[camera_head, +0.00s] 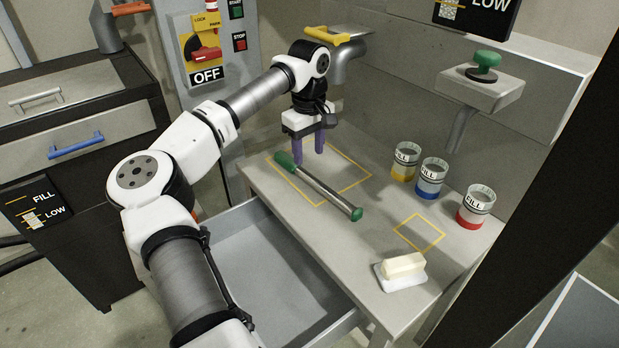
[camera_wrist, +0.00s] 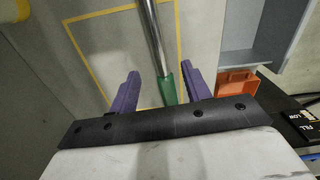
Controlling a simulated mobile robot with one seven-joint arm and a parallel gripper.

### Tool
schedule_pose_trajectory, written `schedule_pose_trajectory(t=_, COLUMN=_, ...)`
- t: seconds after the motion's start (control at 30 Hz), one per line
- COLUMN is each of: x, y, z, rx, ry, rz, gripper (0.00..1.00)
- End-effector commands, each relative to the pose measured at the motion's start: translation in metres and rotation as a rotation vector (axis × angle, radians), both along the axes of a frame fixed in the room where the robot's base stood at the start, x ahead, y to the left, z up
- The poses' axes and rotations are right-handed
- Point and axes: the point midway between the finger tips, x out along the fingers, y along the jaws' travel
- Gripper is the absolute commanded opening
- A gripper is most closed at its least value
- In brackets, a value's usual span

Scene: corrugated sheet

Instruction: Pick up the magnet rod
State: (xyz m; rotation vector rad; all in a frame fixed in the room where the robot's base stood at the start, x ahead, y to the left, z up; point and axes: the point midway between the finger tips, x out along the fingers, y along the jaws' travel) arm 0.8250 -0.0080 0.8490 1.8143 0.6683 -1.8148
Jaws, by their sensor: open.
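The magnet rod (camera_head: 322,188) is a metal bar with a green handle at its far-left end and a green cap at its near-right end. It lies on the grey worktop, partly across a yellow taped rectangle. My gripper (camera_head: 308,158) has purple fingers and points down just beside the green handle end. In the wrist view my gripper (camera_wrist: 157,85) is open, with the green handle of the magnet rod (camera_wrist: 166,88) showing between the fingers, closer to the right one. I cannot tell whether the fingers touch the rod.
Three cups with yellow (camera_head: 405,162), blue (camera_head: 431,179) and red (camera_head: 475,207) bands stand at the right. A butter block (camera_head: 404,265) sits on a white dish at the front corner. An open drawer (camera_head: 270,262) juts out below the worktop.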

Motion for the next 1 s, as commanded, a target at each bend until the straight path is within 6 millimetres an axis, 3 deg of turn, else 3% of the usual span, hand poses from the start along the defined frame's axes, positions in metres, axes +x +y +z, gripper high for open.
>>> schedule_pose_trajectory(t=0.1, x=0.0, y=0.0, z=-0.016, rx=-0.001, ry=0.001, rz=0.0, gripper=0.48)
schedule_pose_trajectory(t=0.37, x=0.0, y=0.0, z=-0.031, rx=-0.003, ry=0.001, rz=0.0, gripper=0.48)
schedule_pose_trajectory(t=0.63, x=0.001, y=0.0, z=-0.069, rx=-0.003, ry=0.001, rz=-0.001, gripper=0.48)
schedule_pose_trajectory(t=0.87, x=0.001, y=0.0, z=-0.075, rx=-0.003, ry=-0.001, rz=-0.001, gripper=0.48)
schedule_pose_trajectory(t=1.0, x=0.001, y=0.0, z=-0.075, rx=-0.003, ry=-0.001, rz=-0.001, gripper=0.33)
